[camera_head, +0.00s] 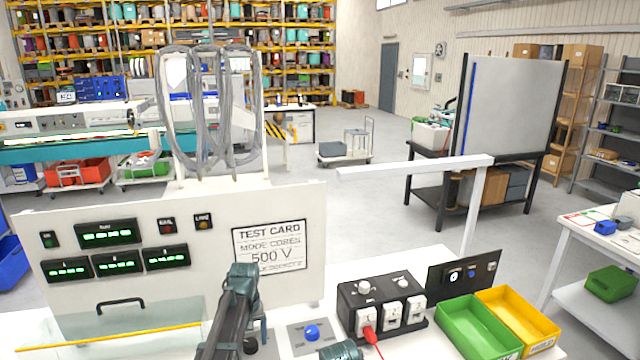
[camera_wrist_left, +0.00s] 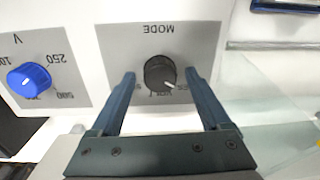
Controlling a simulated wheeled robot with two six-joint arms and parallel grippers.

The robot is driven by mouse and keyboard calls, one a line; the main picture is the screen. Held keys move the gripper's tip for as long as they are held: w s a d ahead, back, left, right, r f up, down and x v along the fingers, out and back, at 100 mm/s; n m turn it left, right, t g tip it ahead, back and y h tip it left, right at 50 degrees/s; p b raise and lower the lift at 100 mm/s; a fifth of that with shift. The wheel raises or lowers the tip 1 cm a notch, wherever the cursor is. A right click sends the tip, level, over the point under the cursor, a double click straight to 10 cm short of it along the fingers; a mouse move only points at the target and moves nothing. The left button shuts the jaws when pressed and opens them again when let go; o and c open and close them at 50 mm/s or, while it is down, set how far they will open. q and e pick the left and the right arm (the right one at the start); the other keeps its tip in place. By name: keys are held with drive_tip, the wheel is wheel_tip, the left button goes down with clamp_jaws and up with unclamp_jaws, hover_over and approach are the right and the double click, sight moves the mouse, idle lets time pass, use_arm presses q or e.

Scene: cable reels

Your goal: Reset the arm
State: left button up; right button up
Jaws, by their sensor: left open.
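My left gripper (camera_wrist_left: 159,74) is open in the left wrist view, one finger on each side of a black knob (camera_wrist_left: 160,74) on a plate marked MODE. I cannot tell whether the fingers touch the knob; nothing is clearly gripped. In the head view my left arm (camera_head: 238,300) stands in front of the white test panel (camera_head: 190,245), and hides the MODE knob. A blue knob (camera_wrist_left: 29,78) with a voltage scale sits beside it; it also shows in the head view (camera_head: 311,332).
A black socket box (camera_head: 375,292) with a red plug (camera_head: 369,334) stands right of the blue knob. Green (camera_head: 478,328) and yellow (camera_head: 520,320) bins lie further right. A clear cover (camera_head: 120,335) lies left of my arm. Grey cables (camera_head: 205,110) hang above the panel.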

use_arm(q)
drive_tip(key=m, duration=0.4)
drive_tip(key=shift+m, duration=0.3)
drive_tip(key=shift+d, duration=0.1)
